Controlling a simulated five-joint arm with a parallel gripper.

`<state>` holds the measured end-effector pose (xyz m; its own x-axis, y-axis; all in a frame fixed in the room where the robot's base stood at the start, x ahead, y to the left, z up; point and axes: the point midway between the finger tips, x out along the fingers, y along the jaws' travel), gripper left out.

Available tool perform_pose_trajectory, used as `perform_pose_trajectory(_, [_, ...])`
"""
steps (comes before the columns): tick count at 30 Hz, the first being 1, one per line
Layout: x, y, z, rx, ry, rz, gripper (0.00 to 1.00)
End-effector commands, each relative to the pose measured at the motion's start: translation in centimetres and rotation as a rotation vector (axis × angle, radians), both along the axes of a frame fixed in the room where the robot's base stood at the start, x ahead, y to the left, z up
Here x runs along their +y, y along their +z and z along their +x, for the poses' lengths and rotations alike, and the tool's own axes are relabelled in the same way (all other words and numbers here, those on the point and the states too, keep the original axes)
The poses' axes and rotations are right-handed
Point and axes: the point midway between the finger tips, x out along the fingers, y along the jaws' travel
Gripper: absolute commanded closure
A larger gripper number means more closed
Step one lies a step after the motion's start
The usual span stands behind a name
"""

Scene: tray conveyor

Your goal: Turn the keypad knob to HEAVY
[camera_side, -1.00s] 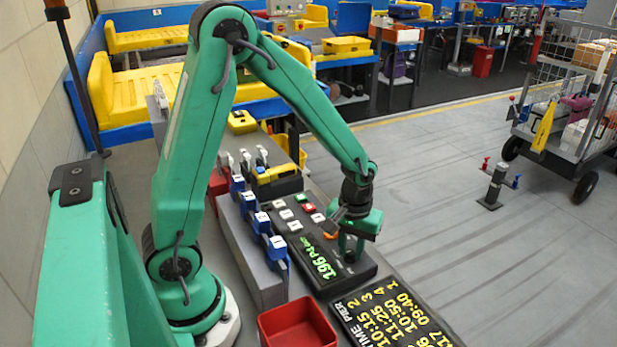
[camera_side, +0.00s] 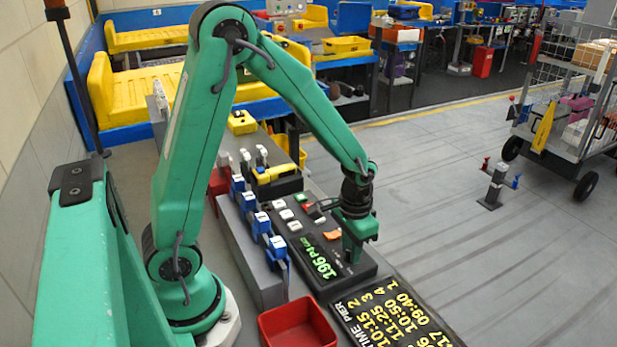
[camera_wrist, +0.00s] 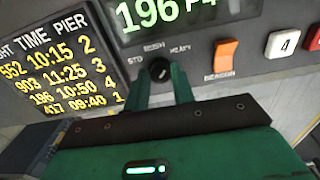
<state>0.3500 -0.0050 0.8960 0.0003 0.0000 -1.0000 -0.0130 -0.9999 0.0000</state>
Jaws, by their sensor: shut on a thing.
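The keypad (camera_side: 364,275) is a dark sloped box with a green lit display reading 196 P4. Its black knob (camera_wrist: 160,69) shows in the wrist view below the display, with STD printed at its left and HEAVY at its upper right. A third label above the knob is blurred. My gripper (camera_wrist: 161,82) is shut on the knob, one green finger on each side. The knob's pointer direction is hard to make out. In the side view my gripper (camera_side: 351,258) points down onto the keypad's near end and hides the knob.
An orange rocker switch (camera_wrist: 225,56) sits right of the knob, with number keys (camera_wrist: 283,42) beyond. A timetable board (camera_side: 390,312) adjoins the keypad. A red bin (camera_side: 298,325) and a row of blue-topped levers (camera_side: 262,222) stand to the left.

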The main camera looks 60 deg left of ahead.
Motion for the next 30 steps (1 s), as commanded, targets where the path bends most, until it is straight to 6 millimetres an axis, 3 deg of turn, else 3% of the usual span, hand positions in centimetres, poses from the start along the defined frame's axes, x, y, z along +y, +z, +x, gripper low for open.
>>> perform_pose_trajectory(10, [0.0,0.0,-0.1,0.002,-0.005,0.000,0.98])
perform_pose_trajectory(11, [0.0,0.0,-0.1,0.002,-0.005,0.000,0.72])
perform_pose_trajectory(14, [0.0,0.0,-0.1,0.002,-0.004,0.000,0.54])
perform_pose_trajectory(30, [0.0,1.0,0.1,-0.002,-0.002,0.000,0.54])
